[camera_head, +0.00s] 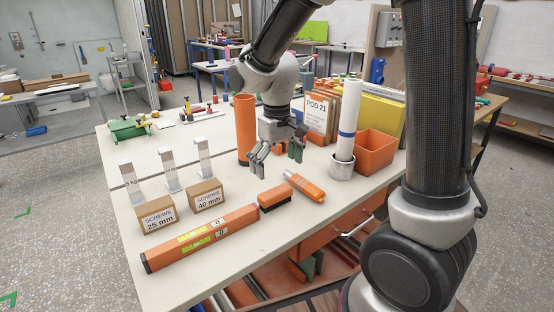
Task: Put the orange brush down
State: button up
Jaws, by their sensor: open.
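The orange brush (275,198) with dark bristles lies on the white workbench (140,253), bristles down, near the front edge. My gripper (278,160) is open and empty, pointing down above and behind the brush, apart from it. Nothing shows between its fingers.
An orange level (202,239) lies left of the brush, its end close to it. An orange tool with a grey end (305,187) lies just right. Screw boxes (155,212) (206,195) stand left. An orange cylinder (245,128), orange bin (374,152) and white roll (348,120) stand behind.

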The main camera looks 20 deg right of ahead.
jog(key=s+d+r+m+t, duration=0.1)
jog(key=s+d+r+t, duration=0.1)
jog(key=s+d+r, duration=0.4)
jog(key=s+d+r+m+t, duration=0.2)
jog(key=s+d+r, duration=0.5)
jog(key=s, duration=0.5)
jog(key=shift+s+d+m, duration=0.25)
jog(key=shift+d+m, duration=0.05)
jog(key=shift+d, duration=0.55)
